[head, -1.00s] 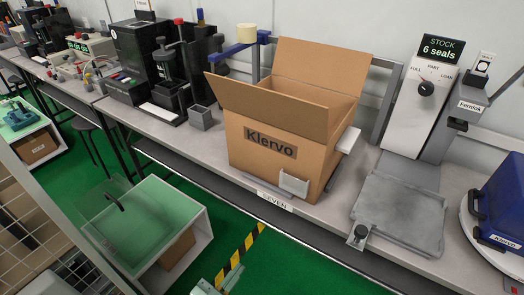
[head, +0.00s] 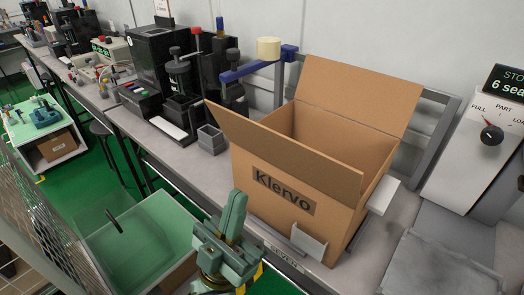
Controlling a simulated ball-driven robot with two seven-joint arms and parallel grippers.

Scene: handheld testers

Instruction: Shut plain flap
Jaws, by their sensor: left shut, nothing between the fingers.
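An open cardboard box (head: 262,228) labelled Klervo stands on the bench. Its front flap (head: 290,152) leans up and outward over the labelled wall. Its back flap (head: 360,95) stands up, tilted back towards the wall. Both flaps look plain brown, with no print on the faces I see. The inside floor of the box is hidden. My left gripper (head: 236,208), pale green, is shut and empty, fingers pointing up. It is in front of the box's left part, below the front flap, and appears apart from it. My right gripper is not in view.
White brackets (head: 308,243) hold the box's lower edge. A blue arm with a cream cylinder (head: 268,49) stands behind it at left. A small grey bin (head: 211,139) is left of the box; a metal tray (head: 440,265) and the stock dial panel (head: 478,150) are right.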

